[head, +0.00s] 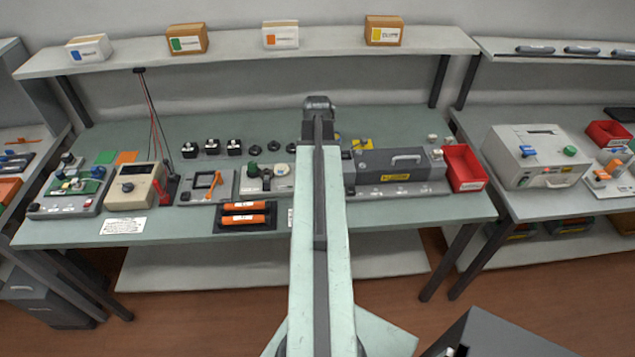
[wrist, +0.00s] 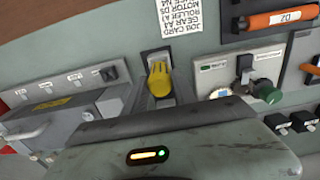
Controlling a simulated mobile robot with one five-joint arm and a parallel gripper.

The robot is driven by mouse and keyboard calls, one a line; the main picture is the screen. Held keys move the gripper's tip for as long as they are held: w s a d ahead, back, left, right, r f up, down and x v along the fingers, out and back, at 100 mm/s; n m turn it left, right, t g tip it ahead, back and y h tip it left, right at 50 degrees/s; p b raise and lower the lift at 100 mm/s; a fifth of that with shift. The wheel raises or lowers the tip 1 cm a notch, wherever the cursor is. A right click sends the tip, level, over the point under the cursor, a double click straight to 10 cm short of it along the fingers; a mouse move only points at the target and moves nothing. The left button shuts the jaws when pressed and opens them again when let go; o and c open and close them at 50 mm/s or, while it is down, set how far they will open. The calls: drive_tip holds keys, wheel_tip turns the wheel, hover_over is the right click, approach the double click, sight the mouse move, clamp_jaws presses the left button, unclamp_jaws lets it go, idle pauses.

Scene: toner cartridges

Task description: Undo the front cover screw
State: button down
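A grey boxy unit (head: 395,165) with a front handle and a yellow label stands on a grey base right of my arm. It also shows at the left of the wrist view (wrist: 70,125). I cannot make out a cover screw on it. A yellow-handled tool (wrist: 160,80) stands in a small grey holder between this unit and the tester. My arm hides that spot in the head view. The grey body of my gripper (wrist: 165,150), with a lit yellow bar and green light, fills the bottom of the wrist view.
A red bin (head: 464,167) stands at the unit's right end. Left of my arm are a tester with a green knob (wrist: 264,91), a dark tray with orange rollers (head: 244,218) and black caps (head: 211,147). A job card (wrist: 188,15) lies near the front edge.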

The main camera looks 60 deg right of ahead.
drive_tip(key=shift+r+p, duration=1)
idle(0.7)
wheel_tip(320, 180, up, 5)
drive_tip(key=p, duration=0.5)
drive_tip(key=shift+r, duration=0.15)
drive_tip(key=shift+f, duration=0.2)
